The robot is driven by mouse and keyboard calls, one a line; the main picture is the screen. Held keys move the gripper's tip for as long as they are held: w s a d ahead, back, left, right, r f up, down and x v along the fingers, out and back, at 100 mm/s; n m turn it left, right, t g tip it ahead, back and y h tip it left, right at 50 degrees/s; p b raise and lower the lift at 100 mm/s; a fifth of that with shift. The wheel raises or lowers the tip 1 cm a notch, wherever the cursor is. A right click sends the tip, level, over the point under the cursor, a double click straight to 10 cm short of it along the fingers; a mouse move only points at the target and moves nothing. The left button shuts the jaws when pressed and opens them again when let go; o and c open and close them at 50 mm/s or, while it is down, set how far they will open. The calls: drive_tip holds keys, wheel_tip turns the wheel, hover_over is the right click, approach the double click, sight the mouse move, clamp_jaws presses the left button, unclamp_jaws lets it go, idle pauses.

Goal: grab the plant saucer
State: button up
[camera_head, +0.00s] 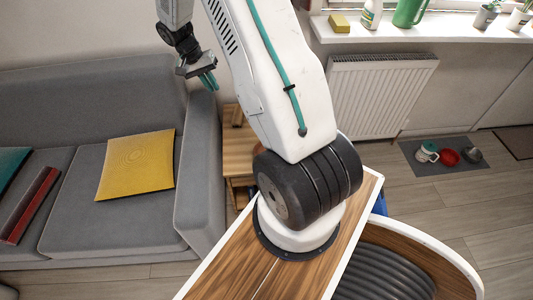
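I cannot make out a plant saucer for certain. A small red round thing (448,157) lies on a dark grey mat (428,170) on the floor at the right; it is too small to tell whether it is a saucer. My gripper (209,83) hangs at the upper left, in front of the wall and above the sofa's right arm. Its teal fingers point down and right, far from the mat. Nothing shows in it, but the gap between the fingers is not clear.
A teal-and-white item (427,153) and a grey item (473,154) flank the red thing. The windowsill (400,36) bears a yellow sponge (339,23), a bottle (372,14), a green can (409,12) and pots. A grey sofa (70,200), wooden unit (238,152) and radiator (375,95) stand around.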

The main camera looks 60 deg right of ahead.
drive_tip(key=s+d+f+m, duration=0.1)
drive_tip(key=s+d+f, duration=0.1)
drive_tip(key=f, duration=0.8)
drive_tip(key=s+d+f+m+g, duration=0.1)
drive_tip(key=d+f, duration=0.3)
drive_tip(key=f, duration=0.6)
drive_tip(key=s+d+f+m+g, duration=0.1)
drive_tip(key=s+d+f+m, duration=0.1)
drive_tip(key=f, duration=0.8)
drive_tip(key=shift+s+d+f+y, duration=0.35)
drive_tip(key=shift+s+d, duration=0.25)
drive_tip(key=shift+s, duration=0.2)
drive_tip(key=x, duration=0.5)
drive_tip(key=shift+s+f, duration=0.1)
drive_tip(key=shift+f, duration=0.3)
clamp_jaws()
drive_tip(key=shift+r, duration=0.1)
